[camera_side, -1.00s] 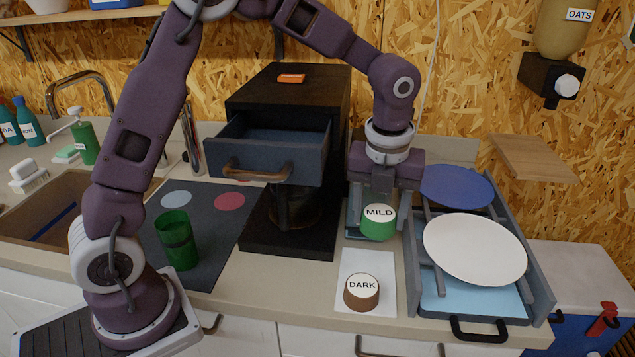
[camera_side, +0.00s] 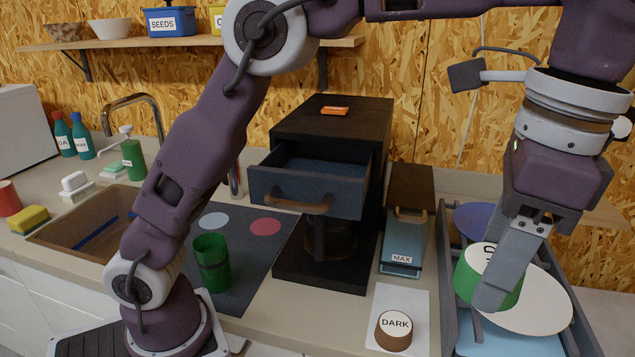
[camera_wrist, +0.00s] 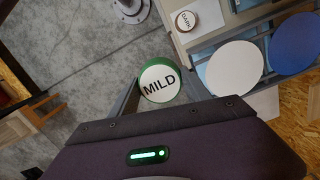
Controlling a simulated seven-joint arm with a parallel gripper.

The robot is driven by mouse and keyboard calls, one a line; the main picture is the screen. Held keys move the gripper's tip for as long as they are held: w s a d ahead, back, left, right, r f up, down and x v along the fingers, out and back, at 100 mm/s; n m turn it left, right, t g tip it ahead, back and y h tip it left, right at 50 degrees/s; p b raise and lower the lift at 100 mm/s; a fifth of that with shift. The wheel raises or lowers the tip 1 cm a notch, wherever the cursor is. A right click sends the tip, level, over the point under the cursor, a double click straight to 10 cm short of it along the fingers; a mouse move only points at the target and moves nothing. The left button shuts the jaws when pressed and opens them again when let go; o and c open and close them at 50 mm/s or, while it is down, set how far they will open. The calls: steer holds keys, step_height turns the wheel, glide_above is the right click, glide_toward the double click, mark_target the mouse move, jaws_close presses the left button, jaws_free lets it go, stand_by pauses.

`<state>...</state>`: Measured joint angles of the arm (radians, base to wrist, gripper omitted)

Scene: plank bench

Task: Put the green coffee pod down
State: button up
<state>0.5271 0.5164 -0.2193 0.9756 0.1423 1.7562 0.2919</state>
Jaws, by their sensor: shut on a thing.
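The green coffee pod (camera_side: 466,280), with a white lid, is held in my gripper (camera_side: 490,285), up in the air at the right of the side view. In that view it overlaps the rack with the plates, and its height above the rack is hard to tell. In the wrist view the pod (camera_wrist: 159,82) shows its "MILD" label between the fingers of my gripper (camera_wrist: 155,90). A finger hides part of the pod in the side view.
A brown "DARK" pod (camera_side: 394,330) stands on a white card (camera_side: 415,305). The rack (camera_side: 445,250) holds a white plate (camera_side: 540,305) and a blue plate (camera_side: 470,215). A drawer (camera_side: 308,190) is open on the dark cabinet. A green cup (camera_side: 212,263) stands on the dark mat (camera_side: 250,275).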

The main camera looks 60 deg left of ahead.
steer(key=s+a+r+m, duration=0.1)
steer(key=a+r+m, duration=0.25)
steer(key=a, duration=0.65)
steer(key=s+a+r+m+t, duration=0.15)
steer(key=a+m, duration=0.35)
steer(key=a, duration=0.5)
steer(key=a+r+m, duration=0.3)
steer(key=a+m, duration=0.2)
steer(key=a, duration=0.4)
steer(key=f, duration=0.9)
steer(key=shift+s+a+f, duration=0.2)
steer(key=shift+a+f, duration=0.2)
steer(key=shift+f, duration=0.1)
steer(key=o, duration=1.5)
steer(key=r, duration=0.8)
steer(key=d+r, duration=0.1)
steer(key=r, duration=0.3)
steer(key=shift+s+d+r, duration=0.1)
steer(key=shift+s, duration=0.3)
